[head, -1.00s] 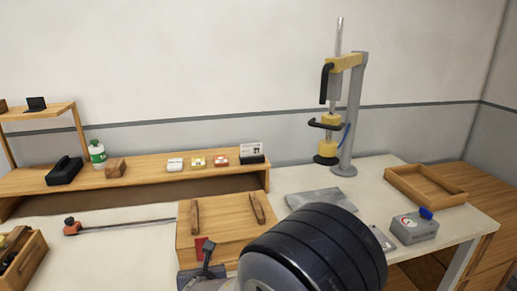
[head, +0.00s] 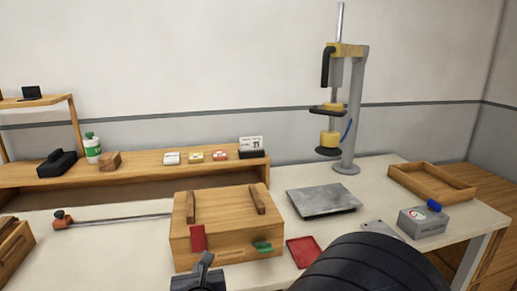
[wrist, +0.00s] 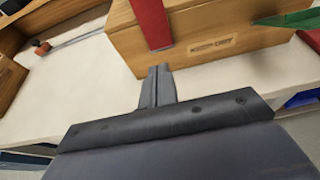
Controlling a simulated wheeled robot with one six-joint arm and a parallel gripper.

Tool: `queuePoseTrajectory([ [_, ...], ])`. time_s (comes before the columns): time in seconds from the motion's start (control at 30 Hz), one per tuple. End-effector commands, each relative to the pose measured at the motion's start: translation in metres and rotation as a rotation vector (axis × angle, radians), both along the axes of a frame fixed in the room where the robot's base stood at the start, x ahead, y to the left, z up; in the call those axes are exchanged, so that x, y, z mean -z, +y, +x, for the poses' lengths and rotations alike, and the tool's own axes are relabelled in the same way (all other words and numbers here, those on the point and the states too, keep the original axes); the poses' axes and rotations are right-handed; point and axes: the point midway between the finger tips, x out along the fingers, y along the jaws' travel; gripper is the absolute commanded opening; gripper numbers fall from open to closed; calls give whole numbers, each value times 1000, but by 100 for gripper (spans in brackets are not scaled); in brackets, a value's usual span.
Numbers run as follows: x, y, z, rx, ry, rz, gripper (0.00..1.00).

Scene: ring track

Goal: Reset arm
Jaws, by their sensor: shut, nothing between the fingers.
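My gripper (wrist: 158,86) is shut and empty in the wrist view, its fingers together just in front of the wooden box. In the head view my gripper (head: 205,262) is partly seen at the bottom, in front of the same wooden box (head: 225,215). A red strip (head: 198,238) lies against the front edge of the box, and a green piece (head: 263,247) is at its front right. The red strip (wrist: 152,22) and the green piece (wrist: 292,19) also show in the wrist view. My dark arm covers the bottom right of the head view.
A yellow and grey press (head: 347,110) stands behind a flat metal plate (head: 322,199). A red tray (head: 304,251) lies right of the box. A grey gauge box (head: 422,222) and wooden tray (head: 432,182) are at right. A rod (head: 115,219) lies left.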

Motion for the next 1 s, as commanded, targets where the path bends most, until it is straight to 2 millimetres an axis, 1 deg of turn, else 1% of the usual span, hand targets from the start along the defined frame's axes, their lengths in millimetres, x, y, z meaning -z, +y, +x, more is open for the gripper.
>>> queuePoseTrajectory([
  [0.03,6,0,-1,-1,-12,3,0],
  [0.1,7,0,-1,0,-25,6,0],
  [0.4,8,-1,-2,0,-59,14,0],
  [0.77,7,-1,-2,1,-61,14,0],
  [1.0,9,-9,-3,25,-51,37,0],
])
